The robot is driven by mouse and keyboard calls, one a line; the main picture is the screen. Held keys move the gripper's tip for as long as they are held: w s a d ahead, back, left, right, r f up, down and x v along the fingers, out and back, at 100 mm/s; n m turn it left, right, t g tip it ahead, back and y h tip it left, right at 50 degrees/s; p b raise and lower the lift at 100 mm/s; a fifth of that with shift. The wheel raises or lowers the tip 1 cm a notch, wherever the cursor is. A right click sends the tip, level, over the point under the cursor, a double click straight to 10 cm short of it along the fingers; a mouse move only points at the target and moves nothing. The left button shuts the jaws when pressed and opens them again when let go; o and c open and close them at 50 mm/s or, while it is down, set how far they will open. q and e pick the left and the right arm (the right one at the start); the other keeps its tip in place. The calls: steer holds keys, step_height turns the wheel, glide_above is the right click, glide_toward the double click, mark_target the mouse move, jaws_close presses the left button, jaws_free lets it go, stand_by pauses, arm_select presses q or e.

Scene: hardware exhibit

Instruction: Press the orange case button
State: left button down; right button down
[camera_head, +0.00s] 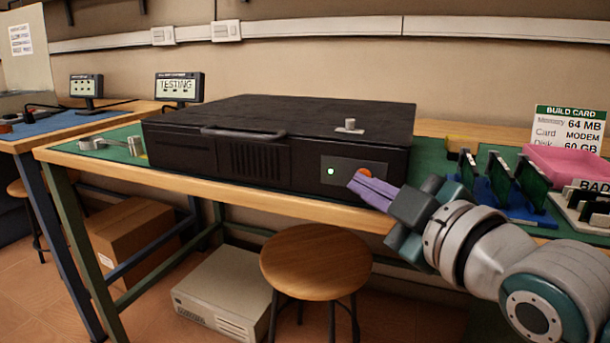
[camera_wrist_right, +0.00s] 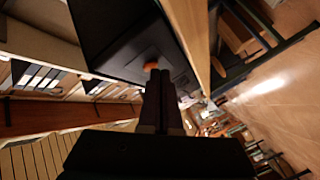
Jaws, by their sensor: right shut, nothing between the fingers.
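The black computer case (camera_head: 270,130) lies flat on the green-topped workbench (camera_head: 112,165). Its front panel carries a lit green light (camera_head: 331,171) and, to the right of it, the orange button (camera_head: 364,173). My right gripper (camera_head: 359,181) is shut and empty, its purple fingertips at the button and covering its lower part. In the right wrist view the orange button (camera_wrist_right: 151,66) shows just beyond the fingertips (camera_wrist_right: 160,73) on the dark case front. Whether the fingertips touch the button I cannot tell. My left gripper is not in view.
Green boards in a blue rack (camera_head: 500,182), a pink tray (camera_head: 565,163) and a build card (camera_head: 568,130) stand to the right. A small monitor reads TESTING (camera_head: 178,87) behind the case. A wooden stool (camera_head: 316,260) stands in front of the bench.

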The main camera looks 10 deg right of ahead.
stand_by(0.4)
steer(key=shift+s+a+r+p, duration=0.1)
steer(key=shift+s+p, duration=0.05)
steer(key=shift+p, duration=0.2)
steer(key=shift+s+a+p, duration=0.3)
steer(key=shift+s, duration=0.2)
steer(key=s+a+p, duration=0.1)
steer(key=s, duration=0.1)
steer(key=s+a+p, duration=0.1)
steer(key=s, duration=0.1)
steer(key=shift+a+p, duration=0.3)
steer(key=shift+a, duration=0.1)
